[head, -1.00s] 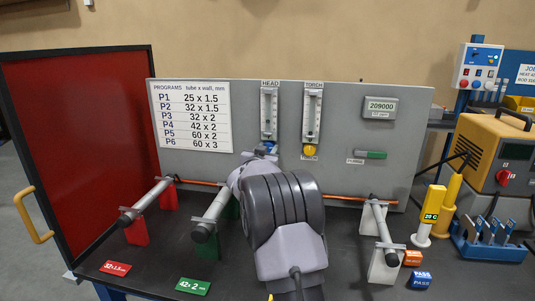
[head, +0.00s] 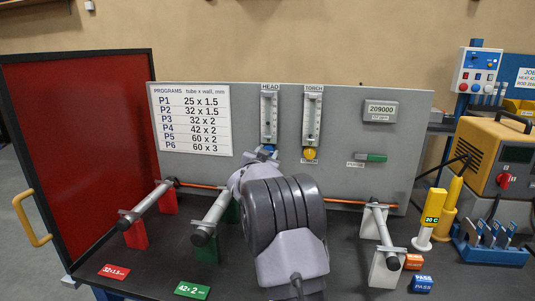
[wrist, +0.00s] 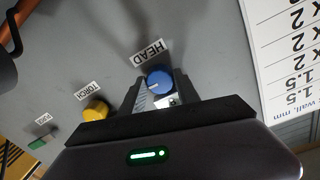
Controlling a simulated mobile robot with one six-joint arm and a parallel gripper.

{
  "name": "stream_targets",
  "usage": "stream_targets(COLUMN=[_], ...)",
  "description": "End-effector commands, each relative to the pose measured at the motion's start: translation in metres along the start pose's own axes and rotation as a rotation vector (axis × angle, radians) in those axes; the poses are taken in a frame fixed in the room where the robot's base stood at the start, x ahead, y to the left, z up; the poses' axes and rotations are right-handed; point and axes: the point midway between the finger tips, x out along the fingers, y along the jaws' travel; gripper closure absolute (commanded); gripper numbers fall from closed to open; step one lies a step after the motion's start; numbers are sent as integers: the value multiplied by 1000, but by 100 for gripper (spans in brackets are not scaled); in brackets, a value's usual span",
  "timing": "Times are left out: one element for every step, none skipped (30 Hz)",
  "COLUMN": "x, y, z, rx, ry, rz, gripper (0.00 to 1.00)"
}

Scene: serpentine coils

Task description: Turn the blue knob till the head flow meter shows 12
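The blue knob (wrist: 160,79) sits below the HEAD label (wrist: 147,51) on the grey panel in the wrist view. It has a pale mark on its face. My gripper (wrist: 161,82) has one finger on each side of the knob; the fingers look slightly apart from it, though contact is hard to judge. In the head view, my wrist hides most of the knob, and a bit of blue shows below the head flow meter (head: 269,118). That meter is a clear upright tube with a scale; its reading is too small to tell.
The torch flow meter (head: 313,116) and its yellow knob (head: 310,153) are close on the right. A copper tube (head: 345,202) runs low along the panel on clamp stands. A display (head: 381,111) reads 209000. A red screen (head: 85,150) stands at the left.

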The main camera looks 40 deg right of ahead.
Motion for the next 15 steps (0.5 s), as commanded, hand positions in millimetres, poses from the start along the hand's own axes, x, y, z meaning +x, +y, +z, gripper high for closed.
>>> stream_targets(x=[0, 0, 0, 0, 0, 0, 0, 0, 0, 0, 0, -2, -3, -6, -12], y=[0, 0, 0, 0, 0, 0, 0, 0, 0, 0, 0, 0, 0, -1, -1], z=[0, 0, 0, 0, 0, 0, 0, 0, 0, 0, 0, 0, -1, -1, -1], rx=[0, 0, 0, -1, -1, -1, -1, -1, -1, -1, -1, -1, -1, -2, -2], ry=[0, 0, 0, 0, 0, 0, 0, 0, 0, 0, 0, 0, 1, 1, 0], rz=[0, 0, 0, 0, 0, 0, 0, 0, 0, 0, 0, 0, 0, 0, 0], gripper=[50, 44, 42, 42, 42, 42, 42, 42, 42, 42, 42, 42, 42, 42, 42])
